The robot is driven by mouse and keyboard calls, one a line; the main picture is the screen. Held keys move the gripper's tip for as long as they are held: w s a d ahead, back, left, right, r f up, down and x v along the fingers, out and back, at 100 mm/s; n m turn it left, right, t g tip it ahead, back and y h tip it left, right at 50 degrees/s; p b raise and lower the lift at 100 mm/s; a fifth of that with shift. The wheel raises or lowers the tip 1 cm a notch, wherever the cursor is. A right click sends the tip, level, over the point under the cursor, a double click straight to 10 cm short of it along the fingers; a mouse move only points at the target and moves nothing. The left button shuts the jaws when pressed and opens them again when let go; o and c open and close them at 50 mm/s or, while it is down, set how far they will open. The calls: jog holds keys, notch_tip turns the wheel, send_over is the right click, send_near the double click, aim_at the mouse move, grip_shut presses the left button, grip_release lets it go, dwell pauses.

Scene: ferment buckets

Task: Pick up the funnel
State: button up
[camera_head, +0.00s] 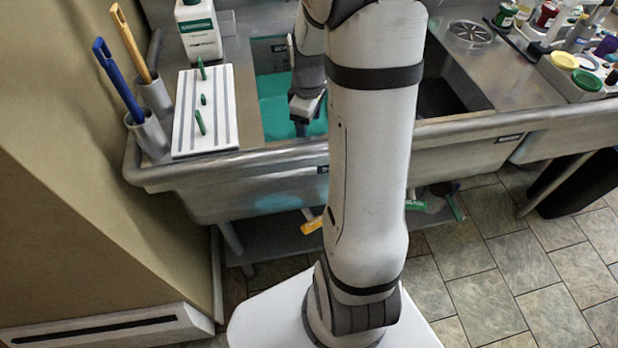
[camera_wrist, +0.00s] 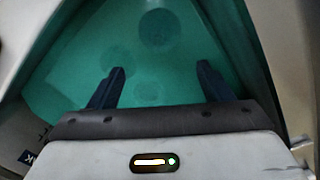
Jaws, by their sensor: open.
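I cannot make out a funnel for certain in either view. My gripper (camera_wrist: 160,68) is open, its two dark fingers apart with nothing seen between them. It points down over the teal-filled sink basin (camera_head: 272,90). In the wrist view, a darker round shape (camera_wrist: 159,28) shows in the teal beyond the fingertips; I cannot tell whether it is a drain, a submerged object or something else. Fainter round patches lie near and between the fingers. In the head view my arm hides part of the basin, and the fingertips are hard to see.
A striped white board (camera_head: 204,112) with green pegs lies on the left counter. A white bottle (camera_head: 198,30) stands behind it. Blue (camera_head: 118,80) and yellow (camera_head: 131,42) handles stand in metal cups at far left. The sink's metal front rim (camera_head: 262,163) borders the basin. Bottles and jars crowd the right counter.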

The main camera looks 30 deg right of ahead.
jog(key=f+b, duration=0.1)
jog(key=f, duration=0.6)
jog(key=f+b, duration=0.2)
jog(key=f, duration=0.6)
jog(key=shift+w+d, duration=0.15)
jog(key=shift+d, duration=0.05)
jog(key=shift+c, duration=0.5)
jog(key=c, duration=0.7)
